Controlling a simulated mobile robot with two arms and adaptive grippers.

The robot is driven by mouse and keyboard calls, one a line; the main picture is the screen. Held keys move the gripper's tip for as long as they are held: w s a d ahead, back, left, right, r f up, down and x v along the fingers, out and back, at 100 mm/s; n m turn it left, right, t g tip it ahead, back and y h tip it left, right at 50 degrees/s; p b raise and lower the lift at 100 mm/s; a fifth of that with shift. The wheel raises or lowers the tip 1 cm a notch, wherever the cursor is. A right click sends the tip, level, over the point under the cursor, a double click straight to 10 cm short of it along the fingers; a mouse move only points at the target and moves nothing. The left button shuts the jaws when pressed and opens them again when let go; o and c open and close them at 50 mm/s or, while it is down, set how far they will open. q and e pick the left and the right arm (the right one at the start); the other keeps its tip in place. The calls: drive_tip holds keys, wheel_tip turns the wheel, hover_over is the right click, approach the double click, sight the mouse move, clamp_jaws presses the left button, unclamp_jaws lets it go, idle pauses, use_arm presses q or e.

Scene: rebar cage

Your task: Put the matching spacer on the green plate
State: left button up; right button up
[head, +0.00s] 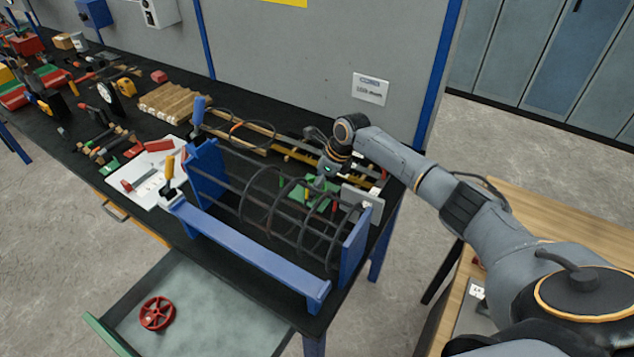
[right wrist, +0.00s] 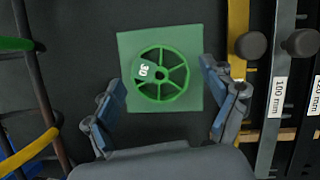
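A green spoked wheel spacer (right wrist: 160,75) with a white label reading 30 lies over the green square plate (right wrist: 190,103) in the right wrist view. In the head view the plate (head: 293,190) is partly hidden behind the rebar cage (head: 262,200). My right gripper (right wrist: 165,80) is open, with its fingers apart on either side of the green spacer and not visibly touching it. In the head view it (head: 325,170) is above the far side of the cage. A red spoked wheel spacer (head: 157,313) lies in the open drawer. My left gripper is not in view.
The cage sits in a blue frame (head: 245,247) on the black bench. A white board (head: 143,193) with red tools is left of it. A wooden stack (head: 176,106) lies behind. Strips with knobs, one labelled 100 mm (right wrist: 277,98), are right of the plate. The open drawer (head: 215,305) juts out in front.

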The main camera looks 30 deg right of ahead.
drive_tip(key=shift+r, duration=0.15)
drive_tip(key=b+v, duration=0.1)
drive_tip(key=v, duration=1.1)
idle(0.3)
